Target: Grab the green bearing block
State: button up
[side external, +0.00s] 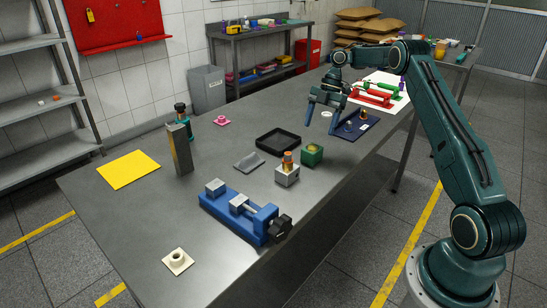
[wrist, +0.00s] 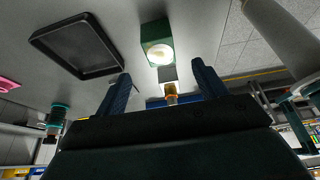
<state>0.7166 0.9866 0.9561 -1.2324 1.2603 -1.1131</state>
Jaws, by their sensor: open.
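The green bearing block (side external: 312,155) stands on the metal table, right of the black tray. In the wrist view the green block (wrist: 154,31) is at the top centre, with a pale round bearing face on it. My gripper (side external: 322,121) is open and empty, above the table and behind the block in the side view. In the wrist view my gripper (wrist: 161,84) shows two blue fingers spread apart, with the green block beyond them and not between them. The gripper and block look apart.
A grey block with a brass-coloured cylinder (side external: 287,172) stands close beside the green block. The black tray (side external: 278,141) lies to its left, and a blue vise (side external: 240,214) in front. A dark blue mat (side external: 356,125) and red fixture (side external: 371,96) lie behind.

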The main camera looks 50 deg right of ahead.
aim_at(313, 148)
jog(key=shift+a+f, duration=0.1)
jog(key=shift+f, duration=0.05)
jog(key=shift+a+f, duration=0.25)
jog(key=shift+f, duration=0.15)
jog(key=shift+a+f, duration=0.15)
jog(key=shift+f, duration=0.45)
jog(key=shift+x, duration=2.55)
jog(key=shift+r, duration=0.1)
jog(key=c, duration=1.4)
